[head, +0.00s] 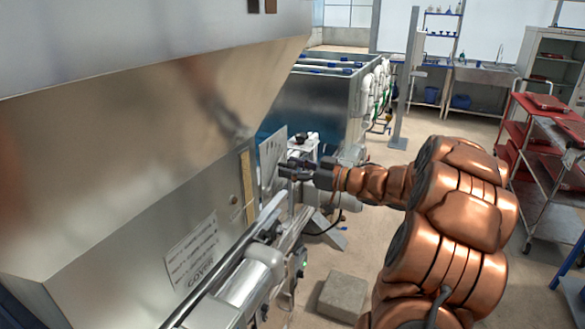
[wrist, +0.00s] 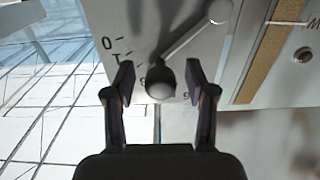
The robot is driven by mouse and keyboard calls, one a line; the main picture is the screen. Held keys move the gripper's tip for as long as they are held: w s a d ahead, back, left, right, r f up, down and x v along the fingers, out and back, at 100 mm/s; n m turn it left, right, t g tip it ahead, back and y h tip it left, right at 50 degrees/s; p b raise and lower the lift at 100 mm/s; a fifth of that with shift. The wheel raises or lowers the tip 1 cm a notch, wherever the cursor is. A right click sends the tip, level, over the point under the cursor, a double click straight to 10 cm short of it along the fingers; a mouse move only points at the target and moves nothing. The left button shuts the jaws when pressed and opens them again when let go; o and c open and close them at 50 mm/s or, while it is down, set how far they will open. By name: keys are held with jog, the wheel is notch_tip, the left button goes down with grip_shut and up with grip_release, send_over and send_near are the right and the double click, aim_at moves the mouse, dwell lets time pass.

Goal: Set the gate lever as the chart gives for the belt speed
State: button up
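The gate lever (wrist: 192,37) is a thin light rod with a dark round knob (wrist: 160,84) at its lower end and a round pivot at the upper right. It lies across a pale scale plate (wrist: 108,14) with dark marks and numerals; the knob hides part of the scale. My gripper (wrist: 160,66) is open, with one finger on each side of the knob and visible gaps to both. In the head view, my gripper (head: 287,170) is at the plate (head: 271,158), and the lever is too small to make out there.
A printed sheet (head: 192,250) is on the sloping metal hopper (head: 120,160); its small text is unreadable. A rail machine (head: 250,275) runs below my gripper. A grey block (head: 342,296) is on the floor.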

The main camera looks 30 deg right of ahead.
grip_shut()
jog(key=shift+b, duration=0.3)
dwell(0.4)
jog(key=shift+s+a+n, duration=0.1)
jog(key=shift+n, duration=0.2)
jog(key=shift+r+b, duration=0.3)
grip_release()
jog(key=shift+s+f, duration=0.1)
jog(key=shift+v, duration=5.95)
